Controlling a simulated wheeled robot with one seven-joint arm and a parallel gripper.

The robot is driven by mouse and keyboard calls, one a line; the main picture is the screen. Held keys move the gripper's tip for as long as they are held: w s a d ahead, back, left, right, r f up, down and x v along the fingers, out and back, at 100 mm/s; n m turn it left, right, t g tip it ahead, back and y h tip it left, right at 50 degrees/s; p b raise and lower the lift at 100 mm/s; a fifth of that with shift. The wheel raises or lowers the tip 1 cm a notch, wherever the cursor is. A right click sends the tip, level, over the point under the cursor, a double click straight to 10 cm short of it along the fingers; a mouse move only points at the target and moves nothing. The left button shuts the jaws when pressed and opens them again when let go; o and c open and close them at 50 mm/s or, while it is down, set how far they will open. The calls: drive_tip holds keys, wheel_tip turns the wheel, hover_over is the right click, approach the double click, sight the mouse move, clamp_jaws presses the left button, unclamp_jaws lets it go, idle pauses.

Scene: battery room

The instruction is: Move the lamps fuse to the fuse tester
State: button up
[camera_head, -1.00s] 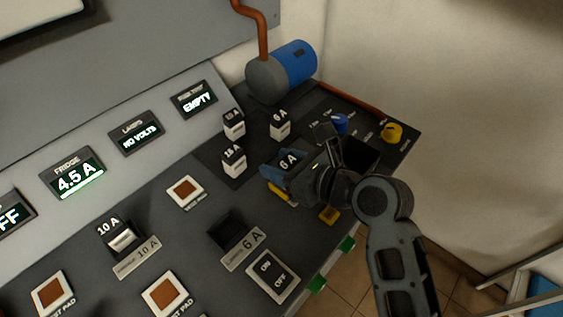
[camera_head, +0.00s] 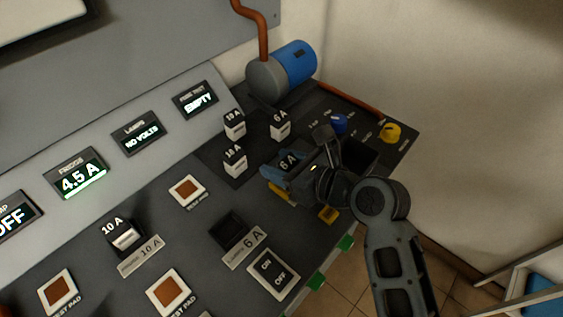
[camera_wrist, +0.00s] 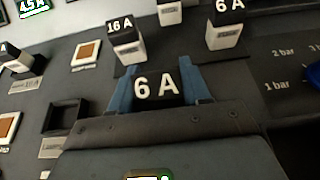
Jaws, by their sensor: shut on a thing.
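My gripper (camera_head: 286,172) is shut on a 6 A fuse (camera_head: 289,162), black-topped, held above the panel; in the wrist view the fuse (camera_wrist: 156,87) sits between the blue fingers. The lamps socket (camera_head: 231,230), labelled "Lamps 6 A", is empty and lies left of and below the gripper; it also shows in the wrist view (camera_wrist: 64,117). The fuse test display (camera_head: 195,99) reads EMPTY. The lamps display (camera_head: 136,133) reads NO VOLTS.
Several spare fuses stand behind the gripper, among them a 16 A (camera_head: 235,160) and a 6 A (camera_head: 281,126). An on/off switch (camera_head: 273,273) is near the front edge. Blue (camera_head: 340,123) and yellow (camera_head: 391,132) knobs lie right.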

drive_tip(key=shift+f, duration=0.65)
drive_tip(key=o, duration=0.8)
drive_tip(key=shift+r, duration=0.1)
drive_tip(key=shift+s+d+r, duration=0.15)
drive_tip(key=shift+d+r, duration=0.05)
drive_tip(key=shift+d, duration=0.05)
drive_tip(key=shift+p+v, duration=2.85)
drive_tip(key=shift+v, duration=2.3)
drive_tip(key=shift+s+f, duration=0.1)
drive_tip(key=shift+f, duration=0.1)
